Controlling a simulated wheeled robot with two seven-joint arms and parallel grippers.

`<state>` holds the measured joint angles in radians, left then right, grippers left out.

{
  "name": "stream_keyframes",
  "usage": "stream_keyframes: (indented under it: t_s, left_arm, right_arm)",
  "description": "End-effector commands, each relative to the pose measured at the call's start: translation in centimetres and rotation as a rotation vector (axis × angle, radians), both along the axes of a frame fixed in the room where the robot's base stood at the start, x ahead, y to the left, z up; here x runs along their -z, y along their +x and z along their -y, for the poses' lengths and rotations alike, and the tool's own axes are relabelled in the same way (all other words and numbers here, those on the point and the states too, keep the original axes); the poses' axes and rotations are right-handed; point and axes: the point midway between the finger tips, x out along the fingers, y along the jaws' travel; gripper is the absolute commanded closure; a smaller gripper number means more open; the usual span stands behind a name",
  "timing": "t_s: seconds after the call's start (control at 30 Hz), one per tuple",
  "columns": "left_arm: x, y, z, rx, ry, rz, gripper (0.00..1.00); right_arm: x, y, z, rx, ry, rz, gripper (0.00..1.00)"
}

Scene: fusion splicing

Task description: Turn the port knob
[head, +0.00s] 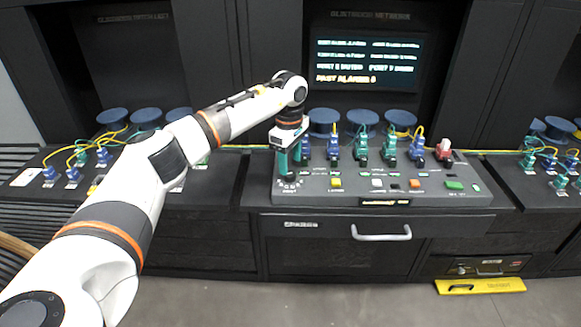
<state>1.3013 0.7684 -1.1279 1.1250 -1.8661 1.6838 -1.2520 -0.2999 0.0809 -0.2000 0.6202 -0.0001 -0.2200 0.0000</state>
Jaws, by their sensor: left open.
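The port knob (288,183) is at the left front of the grey control panel, on a dial with light marks around it. My left gripper (291,168) comes down from above and points at the knob, with its fingers just over or around it. The gripper is open. It hides much of the knob, so I cannot tell whether the fingers touch it. My right gripper is not in view.
The control panel (330,197) carries several coloured buttons and a row of green and blue connectors (361,150). A red and white part (444,150) stands at the right. Blue spools (362,117) and a lit screen (366,63) are behind. A drawer handle (381,233) sticks out below.

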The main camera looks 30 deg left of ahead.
Motion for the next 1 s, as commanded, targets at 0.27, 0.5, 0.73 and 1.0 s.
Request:
stream_keyframes:
  t_s: [0.27,0.5,0.73,1.0]
  left_arm:
    - [3.4,0.1,0.0,0.0,0.0,0.0,0.47]
    - [4.0,0.1,0.1,0.001,-0.001,0.001,0.47]
    - [4.0,0.1,0.1,0.0,-0.001,0.001,0.65]
    - [3.9,0.1,0.1,-0.002,-0.001,0.001,0.92]
  right_arm:
    - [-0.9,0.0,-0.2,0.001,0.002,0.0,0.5]
    - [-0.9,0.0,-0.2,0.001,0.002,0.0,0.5]
    - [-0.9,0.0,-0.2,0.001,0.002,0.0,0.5]
    - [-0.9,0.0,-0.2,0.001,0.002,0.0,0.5]
